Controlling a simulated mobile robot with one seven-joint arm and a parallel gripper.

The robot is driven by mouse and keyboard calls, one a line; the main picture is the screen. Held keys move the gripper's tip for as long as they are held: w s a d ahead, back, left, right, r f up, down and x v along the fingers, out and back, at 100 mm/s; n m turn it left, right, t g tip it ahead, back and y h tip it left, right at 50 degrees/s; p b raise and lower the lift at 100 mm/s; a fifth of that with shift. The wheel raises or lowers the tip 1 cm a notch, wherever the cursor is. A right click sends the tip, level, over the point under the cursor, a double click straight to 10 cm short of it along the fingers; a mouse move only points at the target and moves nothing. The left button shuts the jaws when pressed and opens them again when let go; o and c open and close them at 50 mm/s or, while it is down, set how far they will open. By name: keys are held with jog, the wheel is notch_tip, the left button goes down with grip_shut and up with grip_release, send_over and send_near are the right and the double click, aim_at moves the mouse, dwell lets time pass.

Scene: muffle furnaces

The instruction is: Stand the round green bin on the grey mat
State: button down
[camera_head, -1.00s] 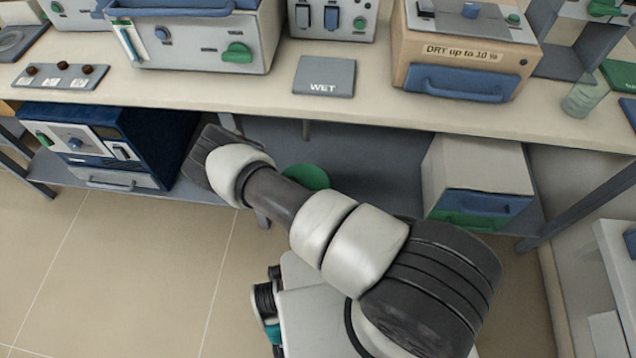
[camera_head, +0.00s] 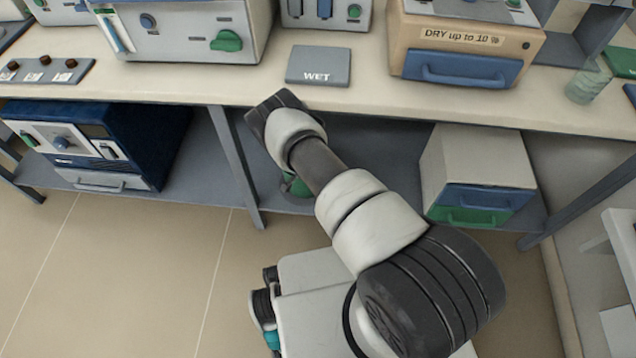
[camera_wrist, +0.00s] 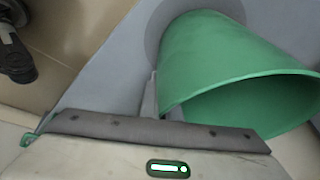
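The round green bin (camera_head: 298,186) is on the grey lower shelf, mostly hidden behind my arm in the head view. In the wrist view the green bin (camera_wrist: 225,70) is large and close, with its open mouth towards the lower right and its far end against a darker grey round patch (camera_wrist: 152,28). I cannot tell whether that patch is the mat or a shadow. My gripper (camera_wrist: 155,105) is right beside the bin's wall near the rim. Its fingers are largely hidden, and contact cannot be told. A flat grey pad marked WET (camera_head: 319,66) lies on the bench top.
The bench top (camera_head: 200,84) overhangs the shelf, and a grey post (camera_head: 236,168) stands left of my arm. A dark blue furnace (camera_head: 95,140) is on the shelf at left. A white box with blue and green drawers (camera_head: 478,170) is at right.

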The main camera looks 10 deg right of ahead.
jog(key=c, duration=2)
grip_release()
jog(key=p+v, duration=0.4)
jog(key=v, duration=0.8)
